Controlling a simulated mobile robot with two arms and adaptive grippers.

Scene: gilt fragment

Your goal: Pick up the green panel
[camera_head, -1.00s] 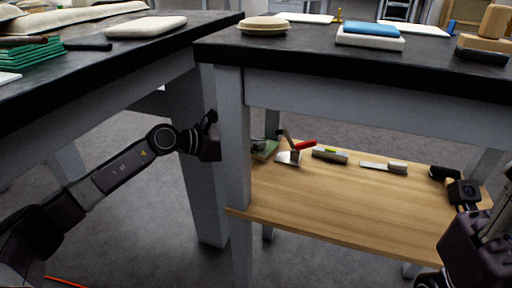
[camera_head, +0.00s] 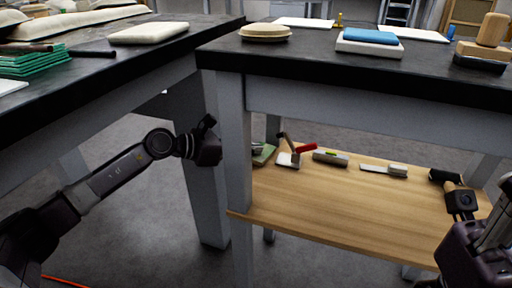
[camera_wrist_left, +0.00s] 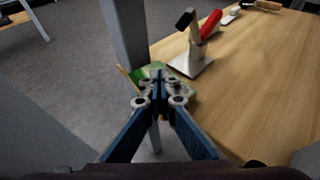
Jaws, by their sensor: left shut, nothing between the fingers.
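A green panel (camera_head: 263,154) lies at the left end of the wooden lower shelf, partly hidden behind the table leg. In the left wrist view the green panel (camera_wrist_left: 189,97) shows behind my fingers, which cover much of it. My left gripper (camera_head: 208,145) is in front of and left of that leg, its fingertips hard to make out in the head view. In the left wrist view the left gripper (camera_wrist_left: 159,82) is shut and empty, its tips overlapping the panel; contact cannot be told. My right gripper (camera_head: 462,200) is at the shelf's right end, its fingers unclear.
The table leg (camera_head: 233,150) stands close to my left gripper. Green sheets (camera_head: 30,62) are stacked on the left table.

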